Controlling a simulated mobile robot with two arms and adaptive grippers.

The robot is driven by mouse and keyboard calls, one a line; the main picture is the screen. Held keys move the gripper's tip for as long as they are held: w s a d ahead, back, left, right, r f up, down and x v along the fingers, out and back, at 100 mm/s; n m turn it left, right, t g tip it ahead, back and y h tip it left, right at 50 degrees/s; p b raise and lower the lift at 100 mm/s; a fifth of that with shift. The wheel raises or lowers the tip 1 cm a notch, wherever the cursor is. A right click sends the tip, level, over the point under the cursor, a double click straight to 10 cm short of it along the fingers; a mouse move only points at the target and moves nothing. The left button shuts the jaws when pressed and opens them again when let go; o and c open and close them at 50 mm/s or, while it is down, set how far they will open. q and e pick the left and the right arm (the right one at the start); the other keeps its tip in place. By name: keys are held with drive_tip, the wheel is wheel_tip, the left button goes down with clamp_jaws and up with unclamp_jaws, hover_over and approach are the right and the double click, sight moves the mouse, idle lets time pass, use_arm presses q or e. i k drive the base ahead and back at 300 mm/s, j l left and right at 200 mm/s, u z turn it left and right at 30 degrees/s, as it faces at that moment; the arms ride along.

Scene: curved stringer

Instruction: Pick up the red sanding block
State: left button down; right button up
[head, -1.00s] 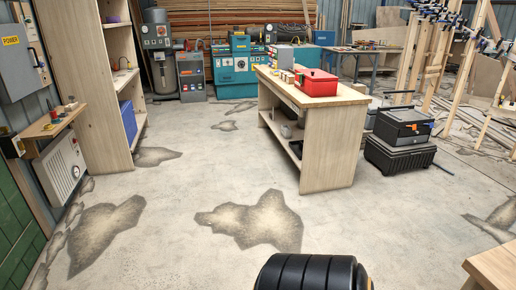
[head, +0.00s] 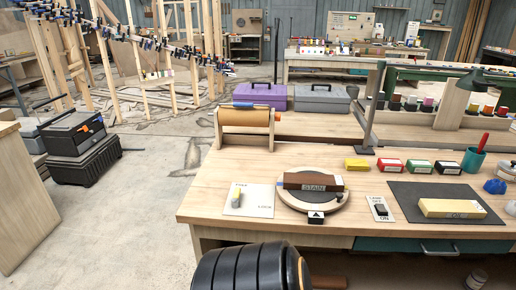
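A row of small blocks sits on the light wooden workbench (head: 240,165). Neither of my grippers is in view.
A yellow block (head: 357,165) is left of the row. In front are a round turntable (head: 313,201) bearing a block marked STAIN, and a dark mat (head: 408,200) with a yellow block. A paper roll (head: 246,117) stands left, a green cup (head: 472,160) right.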

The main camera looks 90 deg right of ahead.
sight(391, 166)
drive_tip(key=z, duration=3.8)
